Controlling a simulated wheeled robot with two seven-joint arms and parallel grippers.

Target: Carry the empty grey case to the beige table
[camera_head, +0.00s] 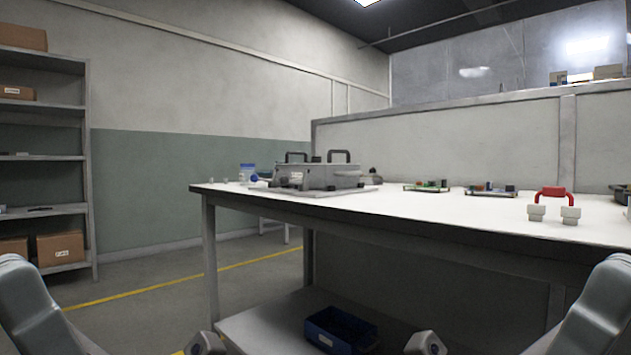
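A grey case-like box (335,177) with two upright black handles sits on a pale board on the near white-topped table (420,211). I cannot see inside it, so I cannot tell whether it is empty. No table top in view is clearly beige. My two arms show at the lower left and lower right. A small grey end part at the bottom edge looks like my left gripper (205,344), and a matching one looks like my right gripper (426,344). Both are cut off by the frame, well below and in front of the box. Their fingers cannot be made out.
Circuit boards (427,187) and a red-handled item (554,197) stand on the table, with a blue-capped jar (247,173) at its left. A blue bin (341,331) lies on the lower shelf. A rack (88,170) stands far left. Floor between is clear.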

